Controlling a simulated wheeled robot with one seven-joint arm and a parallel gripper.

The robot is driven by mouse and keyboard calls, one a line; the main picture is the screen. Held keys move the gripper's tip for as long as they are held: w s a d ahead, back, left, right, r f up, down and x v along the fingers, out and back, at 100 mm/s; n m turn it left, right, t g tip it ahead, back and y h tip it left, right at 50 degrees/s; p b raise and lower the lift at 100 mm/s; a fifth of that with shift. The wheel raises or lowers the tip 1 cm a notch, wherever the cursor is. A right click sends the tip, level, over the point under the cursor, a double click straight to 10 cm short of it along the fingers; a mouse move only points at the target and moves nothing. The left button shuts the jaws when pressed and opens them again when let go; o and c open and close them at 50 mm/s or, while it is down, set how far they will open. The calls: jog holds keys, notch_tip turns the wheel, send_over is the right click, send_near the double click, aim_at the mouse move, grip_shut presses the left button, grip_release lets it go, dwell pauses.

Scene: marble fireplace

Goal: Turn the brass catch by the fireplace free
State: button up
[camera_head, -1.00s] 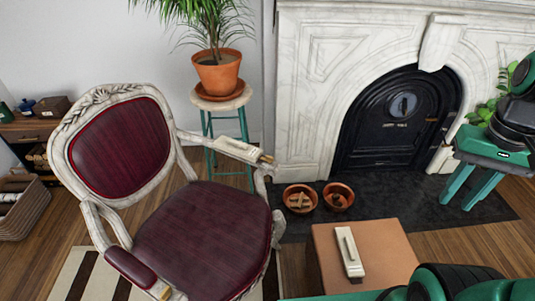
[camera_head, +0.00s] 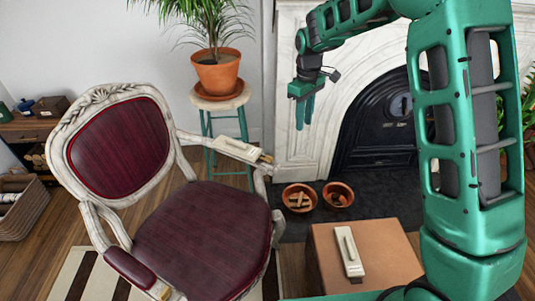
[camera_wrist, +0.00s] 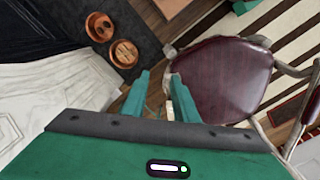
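I cannot make out with certainty which piece is the brass catch. My gripper (camera_head: 304,112) hangs fingers down in front of the left part of the white fireplace surround (camera_head: 300,60). In the wrist view my gripper (camera_wrist: 160,98) has its two green fingers apart, with nothing held between them.
The burgundy chair (camera_head: 205,235) fills the middle left. A potted plant (camera_head: 216,72) stands on a stool behind it. Two terracotta bowls (camera_head: 299,197) sit on the dark hearth. A brown box (camera_head: 385,255) bears a pale plate with a handle (camera_head: 348,251).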

aim_at(269, 156)
jog(key=w+a+f+n, duration=0.35)
jog(key=a+f, duration=0.35)
jog(key=a, duration=0.4)
notch_tip(269, 156, down, 11)
jog(key=shift+w+a+r, duration=0.1)
jog(key=shift+w, duration=0.05)
jog(key=shift+c, duration=0.4)
